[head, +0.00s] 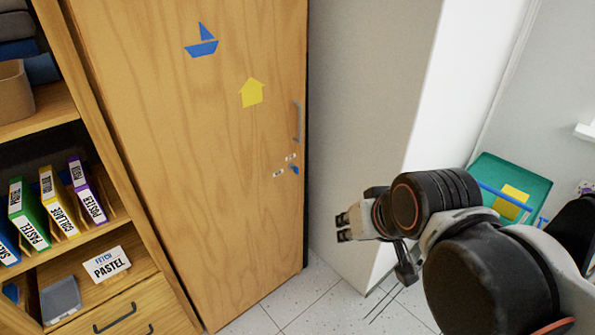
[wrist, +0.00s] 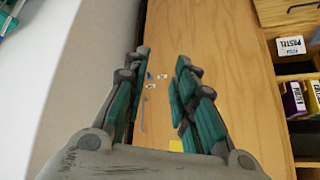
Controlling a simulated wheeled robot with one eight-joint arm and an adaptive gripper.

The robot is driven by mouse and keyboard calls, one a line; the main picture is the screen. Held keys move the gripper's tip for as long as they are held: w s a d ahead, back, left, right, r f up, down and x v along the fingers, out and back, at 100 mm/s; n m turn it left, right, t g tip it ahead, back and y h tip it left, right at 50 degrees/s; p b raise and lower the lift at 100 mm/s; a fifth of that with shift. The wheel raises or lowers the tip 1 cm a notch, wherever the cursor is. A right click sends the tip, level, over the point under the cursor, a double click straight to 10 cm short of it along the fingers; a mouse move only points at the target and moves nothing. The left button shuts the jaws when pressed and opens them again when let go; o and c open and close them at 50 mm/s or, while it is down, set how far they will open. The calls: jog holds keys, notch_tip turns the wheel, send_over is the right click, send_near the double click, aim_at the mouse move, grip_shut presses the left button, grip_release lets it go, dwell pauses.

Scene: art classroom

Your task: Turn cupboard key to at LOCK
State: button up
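My gripper (head: 342,228) is in front of the pale wall, right of the key and lower in the head view, apart from the door. In the wrist view my gripper (wrist: 162,58) is open and empty, its fingers spread towards the door.
A grey door handle (head: 297,122) is just above the key. Open shelves with coloured binders (head: 55,200) and a drawer handle (head: 115,318) are at left. A pale wall (head: 365,110) stands right of the door. A teal tray (head: 480,170) is behind my arm.

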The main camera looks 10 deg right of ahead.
aim_at(298, 169)
jog(key=w+a+f+m+t+y+b, duration=0.1)
jog(key=w+f+m+t+y+b, duration=0.15)
jog(key=w+m, duration=0.85)
jog(key=w+a+f+m+t+y+b, duration=0.1)
jog(key=w+a+f+m+y, duration=0.2)
jog(key=w, duration=1.5)
jog(key=w+d+f+m+t+y+b, duration=0.1)
jog(key=w+d+f+m+t, duration=0.1)
jog(key=w+d+f+m, duration=0.4)
jog(key=w+d+f+m+t+y+b, duration=0.1)
jog(key=w+f+m, duration=0.1)
jog(key=f+m, duration=0.35)
jog(key=w+d+f+m+t+y+b, duration=0.15)
jog(key=w+d+f+m, duration=0.3)
jog(key=f, duration=0.45)
jog(key=shift+n+t+h, duration=0.3)
jog(key=shift+n+h, duration=0.1)
jog(key=b+x, duration=0.1)
jog(key=x, duration=0.3)
jog(key=b+x, duration=0.1)
jog(key=x, duration=0.4)
jog(key=b+x, duration=0.1)
jog(key=x, duration=0.4)
jog(key=shift+a+r, duration=0.2)
jog(key=shift+a, duration=0.15)
grip_shut()
